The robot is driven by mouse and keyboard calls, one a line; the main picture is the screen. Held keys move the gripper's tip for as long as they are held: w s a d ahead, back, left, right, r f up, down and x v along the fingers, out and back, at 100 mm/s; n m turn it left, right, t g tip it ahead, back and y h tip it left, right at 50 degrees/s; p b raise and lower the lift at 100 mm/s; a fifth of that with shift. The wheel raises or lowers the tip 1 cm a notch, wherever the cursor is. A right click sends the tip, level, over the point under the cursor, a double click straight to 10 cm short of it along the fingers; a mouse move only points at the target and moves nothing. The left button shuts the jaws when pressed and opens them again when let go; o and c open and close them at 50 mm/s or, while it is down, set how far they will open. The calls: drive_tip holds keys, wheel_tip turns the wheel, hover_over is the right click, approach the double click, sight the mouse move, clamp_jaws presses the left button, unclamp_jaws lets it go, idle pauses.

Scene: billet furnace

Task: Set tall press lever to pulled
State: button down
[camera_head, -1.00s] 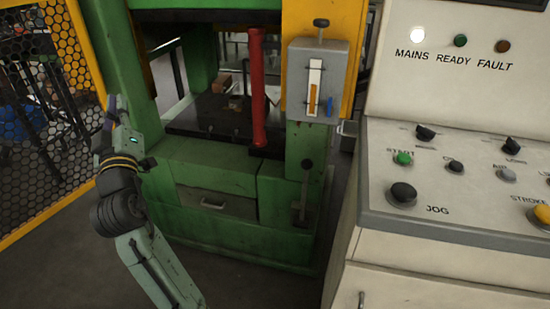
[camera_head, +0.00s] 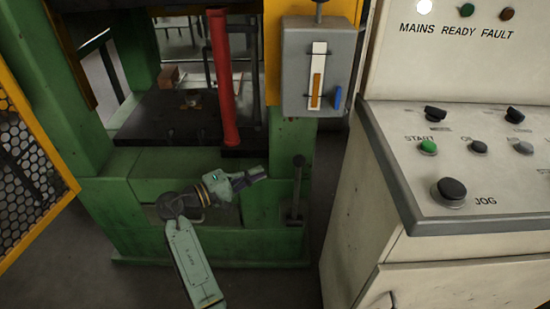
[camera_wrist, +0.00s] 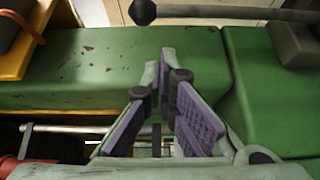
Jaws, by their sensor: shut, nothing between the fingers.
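The tall press lever (camera_head: 297,190) stands upright on the lower right front of the green press, with a dark knob on top and a small base at its foot. In the wrist view the lever (camera_wrist: 215,13) lies across the top, its round knob at the left and its base at the right. My gripper (camera_head: 261,173) is shut and empty, a little left of the lever's upper part in the head view. In the wrist view my fingers (camera_wrist: 164,65) meet below the rod, with a visible gap to it.
A grey gauge box (camera_head: 318,70) hangs above the lever. A red column (camera_head: 222,80) stands left of it. The control console (camera_head: 455,180) is close on the right. A yellow mesh guard (camera_head: 25,160) is at the left. Open floor shows between press and console.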

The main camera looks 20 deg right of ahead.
drive_tip(key=shift+s+d+f+g, duration=0.15)
drive_tip(key=shift+s+d+g, duration=0.05)
drive_tip(key=shift+d+g, duration=0.1)
drive_tip(key=p+x, duration=0.2)
drive_tip(key=x, duration=0.7)
drive_tip(key=shift+d+p, duration=0.3)
drive_tip(key=shift+d, duration=0.1)
